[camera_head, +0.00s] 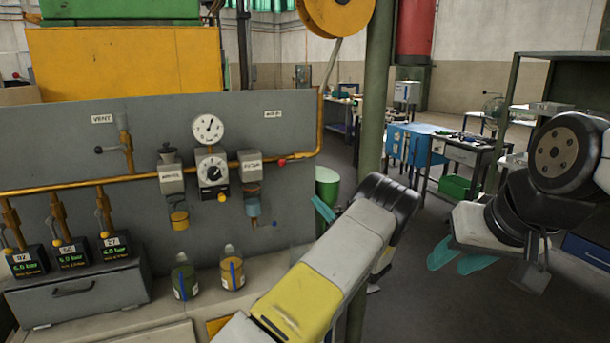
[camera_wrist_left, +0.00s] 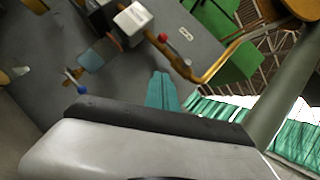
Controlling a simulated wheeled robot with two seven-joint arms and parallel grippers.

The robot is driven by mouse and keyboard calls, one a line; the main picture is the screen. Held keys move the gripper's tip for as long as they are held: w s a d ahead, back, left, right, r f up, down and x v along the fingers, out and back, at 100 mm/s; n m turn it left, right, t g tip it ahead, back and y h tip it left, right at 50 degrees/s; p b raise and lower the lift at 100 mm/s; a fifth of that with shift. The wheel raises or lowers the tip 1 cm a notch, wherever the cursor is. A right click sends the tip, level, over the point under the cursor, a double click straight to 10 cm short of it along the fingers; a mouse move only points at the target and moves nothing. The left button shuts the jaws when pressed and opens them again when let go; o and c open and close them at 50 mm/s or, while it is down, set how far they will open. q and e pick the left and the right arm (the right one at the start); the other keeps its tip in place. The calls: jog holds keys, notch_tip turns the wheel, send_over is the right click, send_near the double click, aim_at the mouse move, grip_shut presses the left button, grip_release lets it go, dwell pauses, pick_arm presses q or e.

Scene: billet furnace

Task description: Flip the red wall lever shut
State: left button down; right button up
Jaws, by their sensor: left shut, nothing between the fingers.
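The red-tipped wall lever (camera_head: 283,161) is on the grey panel, beside the yellow pipe near its right end. In the left wrist view its red knob (camera_wrist_left: 162,37) shows near the top, next to the pipe. My left gripper (camera_head: 323,208) is shut and empty, with its teal fingertips below and right of the lever. The left wrist view shows the closed fingers (camera_wrist_left: 162,88) apart from the red knob. My right gripper (camera_head: 461,258) is at the right of the head view, far from the panel. Its two teal fingers are apart, with nothing visible between them.
The panel (camera_head: 85,150) carries gauges (camera_head: 208,128), filter units and a blue-tipped lever (camera_head: 273,223). Two jars (camera_head: 232,275) stand on the bench below. A green post (camera_head: 376,90) rises behind my left arm. Workbenches stand farther back, with open floor before them.

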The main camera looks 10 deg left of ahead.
aim_at(293, 161)
pick_arm(q)
jog(key=shift+a+r, duration=0.1)
jog(key=s+r+x, duration=0.1)
jog(key=s+x, duration=0.1)
jog(key=x, duration=1)
jog(key=shift+w+a+r, duration=0.15)
jog(key=shift+a+r, duration=0.2)
jog(key=shift+r, duration=0.15)
jog(key=shift+r+m, duration=0.15)
jog(key=shift+m, duration=0.15)
